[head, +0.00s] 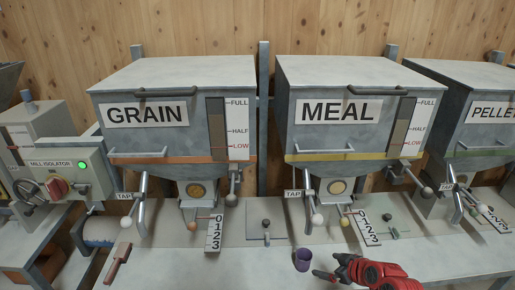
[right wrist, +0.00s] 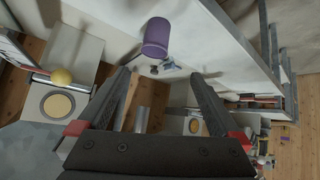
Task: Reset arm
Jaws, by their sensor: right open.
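My right gripper (head: 328,268) comes in low at the right of centre in the head view, with red parts on its wrist. In the right wrist view its two dark fingers (right wrist: 160,75) stand wide apart with nothing between them. A purple cup (head: 302,260) stands upright on the bench just left of the fingertips, apart from them. The cup also shows beyond the fingertips in the right wrist view (right wrist: 156,38). My left gripper is not in view.
The grain hopper (head: 175,125), meal hopper (head: 350,125) and pellet hopper (head: 480,125) line the back, with taps and levers jutting forward. A mill isolator box (head: 65,178) with a green light is at left. A brown-handled tool (head: 117,262) lies on the bench (head: 215,268).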

